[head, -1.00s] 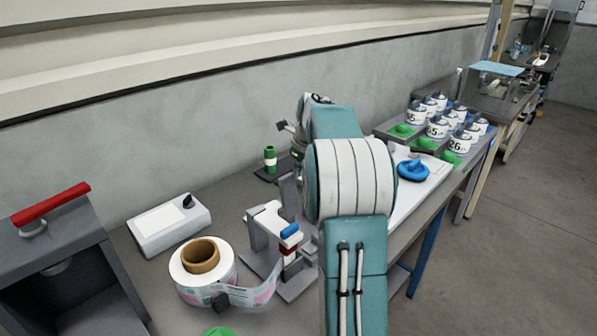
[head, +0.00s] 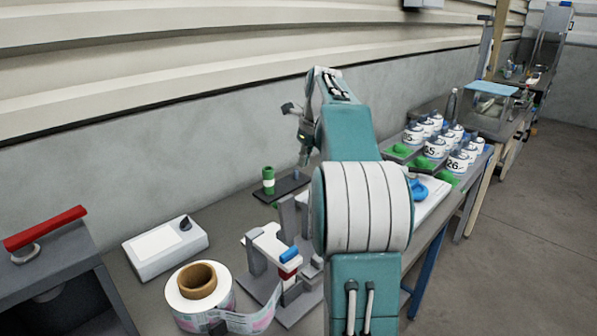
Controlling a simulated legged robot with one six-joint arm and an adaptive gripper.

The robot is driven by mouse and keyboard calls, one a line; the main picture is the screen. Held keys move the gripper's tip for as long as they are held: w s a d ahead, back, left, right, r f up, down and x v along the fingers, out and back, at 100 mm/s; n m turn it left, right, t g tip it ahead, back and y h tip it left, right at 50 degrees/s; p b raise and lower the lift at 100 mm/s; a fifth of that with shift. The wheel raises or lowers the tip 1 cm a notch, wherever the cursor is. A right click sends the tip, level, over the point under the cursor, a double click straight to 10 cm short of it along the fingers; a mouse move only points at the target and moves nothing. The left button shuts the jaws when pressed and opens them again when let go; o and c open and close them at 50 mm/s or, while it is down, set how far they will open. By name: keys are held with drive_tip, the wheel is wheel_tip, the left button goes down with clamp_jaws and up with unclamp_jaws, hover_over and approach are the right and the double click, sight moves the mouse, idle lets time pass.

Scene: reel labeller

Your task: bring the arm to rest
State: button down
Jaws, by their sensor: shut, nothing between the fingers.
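My arm rises from the bottom of the head view, with its teal and white links bent over the bench. My gripper (head: 304,157) hangs at the far end of the arm, pointing down, small and partly behind the teal link. It is shut with nothing in it. It is above the bench, near the green and white cylinder (head: 268,181) on a dark plate (head: 283,190), and apart from it. The labeller (head: 270,247), with white top and blue and red parts, stands in front, partly hidden by my arm.
A label roll (head: 199,294) and a white box with a black knob (head: 165,248) are at left, beside a grey cabinet with a red handle (head: 47,228). Several numbered containers (head: 461,160) stand in a tray at right. A blue object (head: 420,190) is partly hidden. The wall runs behind.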

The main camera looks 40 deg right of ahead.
drive_tip(key=shift+s+d+r, duration=0.15)
idle(0.4)
drive_tip(key=s+a+r+n, duration=0.1)
drive_tip(key=s+a+n, duration=0.3)
drive_tip(key=a+n, duration=0.55)
drive_tip(key=s+a+n, duration=0.4)
drive_tip(key=a+n, duration=0.3)
drive_tip(key=a, duration=0.5)
drive_tip(key=s+a+f+n+t, duration=0.1)
drive_tip(key=s+a+f+n, duration=0.4)
drive_tip(key=n, duration=0.4)
drive_tip(key=s+a+f+n+t, duration=0.1)
drive_tip(key=s+a+f+n, duration=0.4)
drive_tip(key=s+a+n, duration=0.2)
drive_tip(key=s+n, duration=0.2)
drive_tip(key=s, duration=0.1)
drive_tip(key=shift+n, duration=0.35)
